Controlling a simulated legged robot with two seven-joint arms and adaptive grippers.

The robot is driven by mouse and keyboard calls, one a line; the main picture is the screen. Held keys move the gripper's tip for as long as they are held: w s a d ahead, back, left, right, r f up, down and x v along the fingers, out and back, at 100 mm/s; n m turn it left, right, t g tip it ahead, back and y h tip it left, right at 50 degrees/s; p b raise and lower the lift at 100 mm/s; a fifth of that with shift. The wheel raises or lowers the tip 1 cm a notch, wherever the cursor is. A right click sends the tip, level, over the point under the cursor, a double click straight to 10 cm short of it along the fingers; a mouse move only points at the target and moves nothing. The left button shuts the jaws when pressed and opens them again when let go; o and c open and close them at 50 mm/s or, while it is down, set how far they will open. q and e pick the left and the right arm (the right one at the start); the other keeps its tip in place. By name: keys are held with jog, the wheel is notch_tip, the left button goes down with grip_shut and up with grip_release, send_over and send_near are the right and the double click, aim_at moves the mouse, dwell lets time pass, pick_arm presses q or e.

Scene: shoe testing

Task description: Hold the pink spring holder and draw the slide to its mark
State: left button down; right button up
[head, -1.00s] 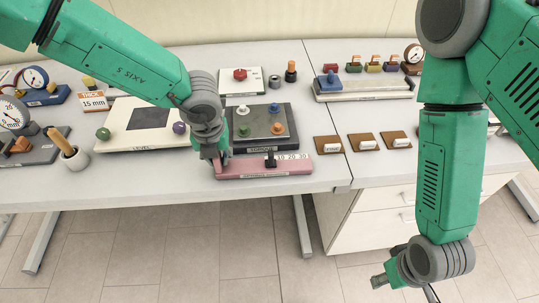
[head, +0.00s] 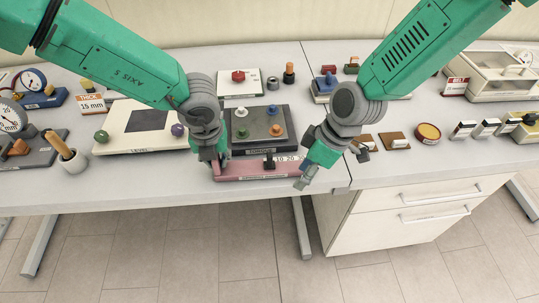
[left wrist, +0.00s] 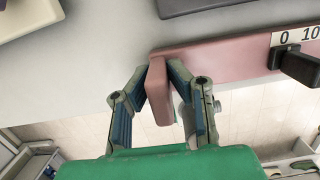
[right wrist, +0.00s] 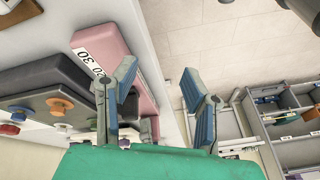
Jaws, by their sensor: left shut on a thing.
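The pink spring holder (head: 240,175) lies along the front edge of the table, with a white scale on its top; its left end shows in the left wrist view (left wrist: 215,55) and its right end in the right wrist view (right wrist: 108,48). The black slide (head: 269,163) stands at the low-number end of the scale; it also shows in the left wrist view (left wrist: 298,65). My left gripper (head: 217,170) is shut on the holder's left end. My right gripper (head: 304,181) is open and empty, close to the holder's right end; its spread fingers show in the right wrist view (right wrist: 160,88).
A dark plate with coloured knobs (head: 243,146) stands right behind the holder. A white level board (head: 120,143) is to the left. Brown pads (head: 393,140) and an orange-topped disc (head: 428,132) are to the right. The table's front edge is just before the holder.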

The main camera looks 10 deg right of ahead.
aim_at(270, 157)
jog(key=w+a+r+n, duration=0.2)
jog(key=w+r+n, duration=0.35)
jog(key=r, duration=0.45)
jog(key=shift+m, duration=0.35)
jog(key=x, duration=1.1)
jog(key=shift+w+a+f, duration=0.15)
jog(key=shift+w+a, duration=0.1)
jog(key=shift+a, duration=0.3)
grip_shut()
